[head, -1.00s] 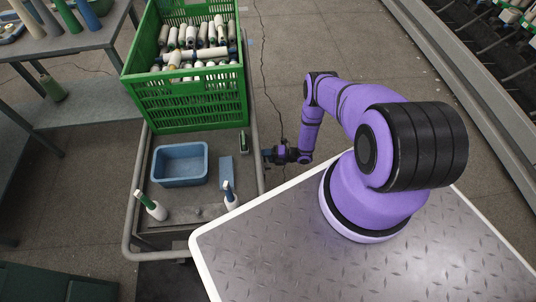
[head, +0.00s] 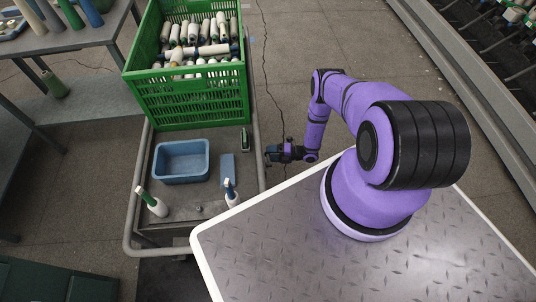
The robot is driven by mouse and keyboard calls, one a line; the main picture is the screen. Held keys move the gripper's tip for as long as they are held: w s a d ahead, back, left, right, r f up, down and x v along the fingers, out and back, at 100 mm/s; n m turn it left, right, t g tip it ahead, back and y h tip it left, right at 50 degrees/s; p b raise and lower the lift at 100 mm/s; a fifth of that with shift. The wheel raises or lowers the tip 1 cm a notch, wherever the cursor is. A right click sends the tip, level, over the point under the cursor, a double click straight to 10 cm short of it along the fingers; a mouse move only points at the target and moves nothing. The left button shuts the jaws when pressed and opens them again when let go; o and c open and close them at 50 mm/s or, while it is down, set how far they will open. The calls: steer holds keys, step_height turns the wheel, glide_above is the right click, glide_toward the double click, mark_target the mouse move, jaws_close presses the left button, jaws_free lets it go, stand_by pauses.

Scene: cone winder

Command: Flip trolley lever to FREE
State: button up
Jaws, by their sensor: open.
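The trolley (head: 128,225) is a dark tray-topped cart with a grey tube rail, left of my base. I cannot make out for sure which part is its lever. A small upright dark green and pale piece (head: 245,141) stands near the trolley's right rail, by the crate corner; I cannot tell whether it is the lever. No FREE marking is legible. My gripper (head: 269,153) is open and empty, just right of the trolley's right rail, pointing left. Its fingertips are small and dark in this view.
A green crate (head: 190,106) of yarn cones fills the trolley's far end. Bare floor lies beyond my arm.

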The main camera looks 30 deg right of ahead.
steer(key=v, duration=0.9)
